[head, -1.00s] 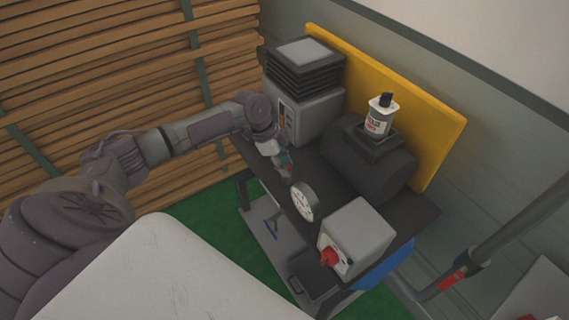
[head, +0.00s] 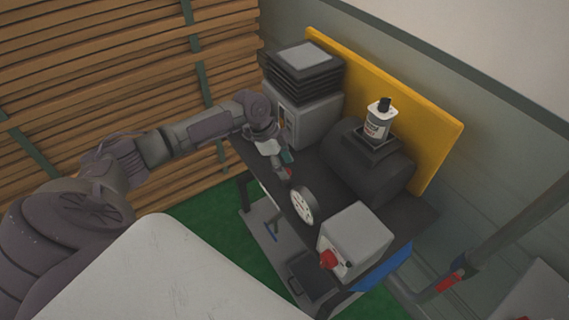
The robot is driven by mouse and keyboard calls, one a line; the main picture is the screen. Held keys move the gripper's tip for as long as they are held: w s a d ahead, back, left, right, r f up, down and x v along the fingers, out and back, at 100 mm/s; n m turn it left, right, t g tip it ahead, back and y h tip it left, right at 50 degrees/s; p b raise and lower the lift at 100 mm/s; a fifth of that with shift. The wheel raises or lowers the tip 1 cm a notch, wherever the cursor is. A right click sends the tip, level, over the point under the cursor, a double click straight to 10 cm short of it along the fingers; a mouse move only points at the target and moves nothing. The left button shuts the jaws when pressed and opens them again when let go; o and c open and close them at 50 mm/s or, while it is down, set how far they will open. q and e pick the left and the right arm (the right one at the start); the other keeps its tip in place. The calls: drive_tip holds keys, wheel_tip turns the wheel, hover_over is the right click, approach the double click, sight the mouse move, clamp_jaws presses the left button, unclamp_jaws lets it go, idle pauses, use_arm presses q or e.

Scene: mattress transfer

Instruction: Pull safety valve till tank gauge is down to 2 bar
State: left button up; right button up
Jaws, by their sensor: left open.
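The tank (head: 368,165) is a dark, rounded body on the dark bench top. A round white gauge (head: 305,206) faces outward at the bench's front edge; its needle is too small to read. My left gripper (head: 284,171) reaches over the bench from the left. It is open and just above and left of the gauge. I cannot make out the safety valve; it may be hidden by my gripper or too small to tell. Whether my gripper touches anything is unclear. My right gripper is out of view.
A grey box with a red knob (head: 328,259) stands right of the gauge. A ribbed grey machine (head: 305,100) stands behind my gripper. A white-labelled bottle (head: 378,122) sits on top of the tank. A yellow panel (head: 425,120) backs the bench. Green floor (head: 215,225) shows at left.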

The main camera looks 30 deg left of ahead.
use_arm(q)
drive_tip(key=v, duration=1.2)
drive_tip(key=shift+f, duration=0.1)
